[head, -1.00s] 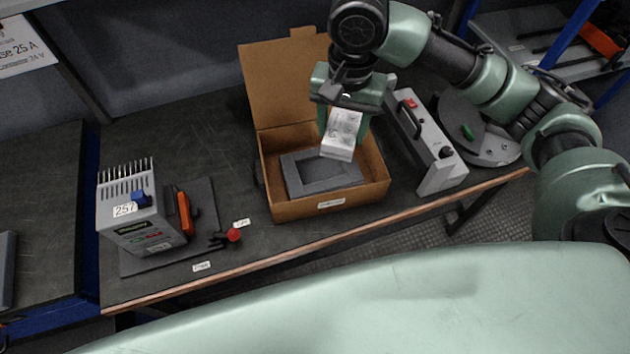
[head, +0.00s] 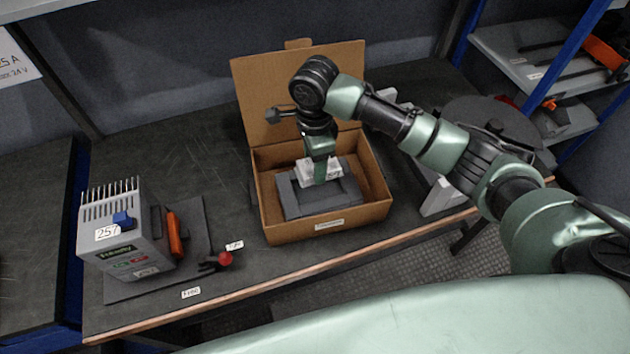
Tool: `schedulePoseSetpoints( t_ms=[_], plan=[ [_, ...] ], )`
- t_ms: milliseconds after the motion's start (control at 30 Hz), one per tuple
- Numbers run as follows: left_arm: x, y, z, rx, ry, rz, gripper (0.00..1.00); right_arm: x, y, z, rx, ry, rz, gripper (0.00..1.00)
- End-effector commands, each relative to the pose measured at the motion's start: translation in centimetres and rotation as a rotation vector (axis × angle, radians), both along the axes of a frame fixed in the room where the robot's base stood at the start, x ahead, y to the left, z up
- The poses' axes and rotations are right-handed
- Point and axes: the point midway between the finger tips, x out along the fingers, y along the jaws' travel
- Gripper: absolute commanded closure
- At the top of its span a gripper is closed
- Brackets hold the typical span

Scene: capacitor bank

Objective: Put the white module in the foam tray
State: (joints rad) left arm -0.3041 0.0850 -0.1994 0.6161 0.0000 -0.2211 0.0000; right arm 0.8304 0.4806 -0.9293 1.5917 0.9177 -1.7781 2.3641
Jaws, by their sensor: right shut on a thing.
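The white module (head: 306,172) is in my right gripper (head: 320,178), which is shut on it. The gripper partly covers the module. The dark grey foam tray (head: 290,204) lies inside an open cardboard box (head: 325,228). The module is over the back part of the tray's recess; I cannot tell whether it touches the tray. My left gripper is not in view.
A grey device (head: 122,235) with several pins on top stands on a mat at the left. A red knob (head: 225,259) is near the table's front edge. A grey unit (head: 440,195) stands right of the box, partly hidden by my arm. The box walls surround the tray.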

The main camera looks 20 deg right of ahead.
Motion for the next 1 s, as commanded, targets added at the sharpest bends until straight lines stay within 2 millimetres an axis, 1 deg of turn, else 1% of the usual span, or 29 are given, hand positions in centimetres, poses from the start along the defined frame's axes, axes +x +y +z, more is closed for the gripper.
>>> schedulePoseSetpoints(
  t_ms=[33, 100, 200, 333, 533, 633, 1000],
  plan=[
    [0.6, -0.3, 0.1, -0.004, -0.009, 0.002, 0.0, 0.0, -0.1, -1.0, -0.002, 0.001, -0.001, 1.0],
    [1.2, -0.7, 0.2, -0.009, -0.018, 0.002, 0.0, 0.0, 0.0, -2.2, -0.001, 0.0, 0.0, 1.0],
    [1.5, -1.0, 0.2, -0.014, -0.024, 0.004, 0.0, 0.1, 0.0, -3.3, 0.001, -0.001, 0.0, 1.0],
    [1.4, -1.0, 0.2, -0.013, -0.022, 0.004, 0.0, 0.0, 0.0, -4.3, 0.0, 0.0, 0.002, 1.0],
    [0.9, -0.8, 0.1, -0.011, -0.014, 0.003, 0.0, 0.1, 0.0, -7.2, 0.0, -0.002, 0.0, 1.0],
    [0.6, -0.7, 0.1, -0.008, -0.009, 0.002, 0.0, 0.1, 0.0, -7.9, 0.0, -0.002, 0.001, 1.0],
    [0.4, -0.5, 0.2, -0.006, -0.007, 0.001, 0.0, -0.1, 0.0, -8.5, 0.0, 0.001, 0.002, 1.0]
  ],
)
